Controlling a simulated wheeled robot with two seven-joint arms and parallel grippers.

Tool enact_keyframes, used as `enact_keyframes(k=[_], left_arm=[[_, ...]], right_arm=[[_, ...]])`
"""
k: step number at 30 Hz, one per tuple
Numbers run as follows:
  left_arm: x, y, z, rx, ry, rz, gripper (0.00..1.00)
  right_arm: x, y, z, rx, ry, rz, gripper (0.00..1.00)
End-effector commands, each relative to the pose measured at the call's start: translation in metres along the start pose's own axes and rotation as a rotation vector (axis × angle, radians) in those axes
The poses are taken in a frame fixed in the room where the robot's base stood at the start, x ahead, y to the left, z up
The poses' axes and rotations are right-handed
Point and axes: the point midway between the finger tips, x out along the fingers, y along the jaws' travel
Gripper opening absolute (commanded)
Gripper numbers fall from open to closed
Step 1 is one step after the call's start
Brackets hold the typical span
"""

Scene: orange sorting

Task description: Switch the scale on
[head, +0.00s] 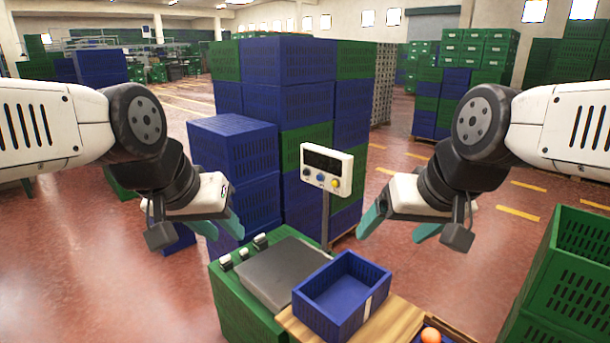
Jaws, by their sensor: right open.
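The scale's white display head (327,170) stands on a grey post. Its screen is dark, and a row of small buttons, blue and yellow among them, sits below it. The scale's grey weighing plate (285,272) lies empty on a green crate stand. My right gripper (391,236) is open and empty, to the right of the display head and lower, apart from it. My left gripper (227,237) hangs to the left of the display head, above and behind the plate's left side. Its teal fingers partly overlap in view, so its opening is unclear. Neither gripper touches the scale.
A blue crate (373,298) stands on a wooden board just right of the plate. An orange (430,336) lies at the bottom edge. A green crate (570,285) is at the right. Stacked blue and green crates (288,62) rise behind the scale.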

Motion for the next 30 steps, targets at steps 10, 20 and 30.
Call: enact_keyframes(k=[10,20,30], left_arm=[[0.0000,0.0000,0.0000,0.000,0.000,0.000,0.00],[0.0000,0.0000,0.0000,0.000,0.000,0.000,0.00],[0.0000,0.0000,0.0000,0.000,0.000,0.000,0.00]], right_arm=[[0.0000,0.0000,0.0000,0.000,0.000,0.000,0.83],[0.0000,0.0000,0.0000,0.000,0.000,0.000,0.83],[0.0000,0.0000,0.0000,0.000,0.000,0.000,0.83]])
